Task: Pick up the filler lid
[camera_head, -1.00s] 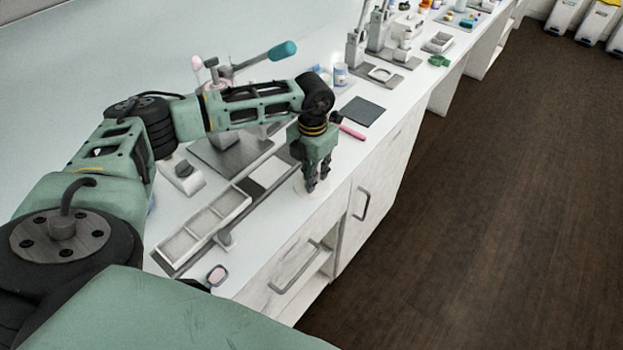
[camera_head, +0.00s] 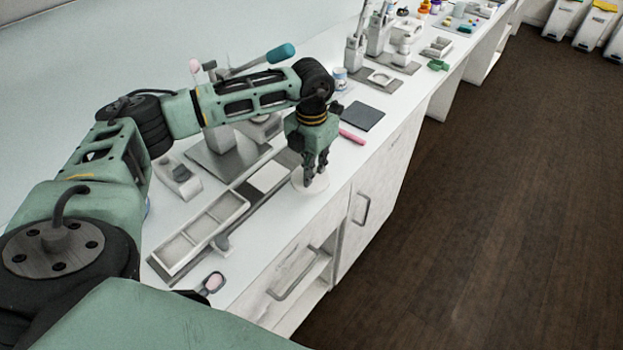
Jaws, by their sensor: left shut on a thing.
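A round cream-white disc, which looks like the filler lid (camera_head: 319,186), is at the counter's front edge, below my left gripper. My left gripper (camera_head: 314,181) points down with its dark fingertips closed on the lid's top. Whether the lid is just clear of the counter or still touching it I cannot tell. The fingers hide part of the lid's top. My right gripper is not in view.
The white counter (camera_head: 262,245) carries a tray with compartments (camera_head: 201,233), a press with a teal-handled lever (camera_head: 280,53), a pink-handled tool (camera_head: 352,137) and a dark mat (camera_head: 361,116). Drawers lie below the front edge. The brown floor at right is clear.

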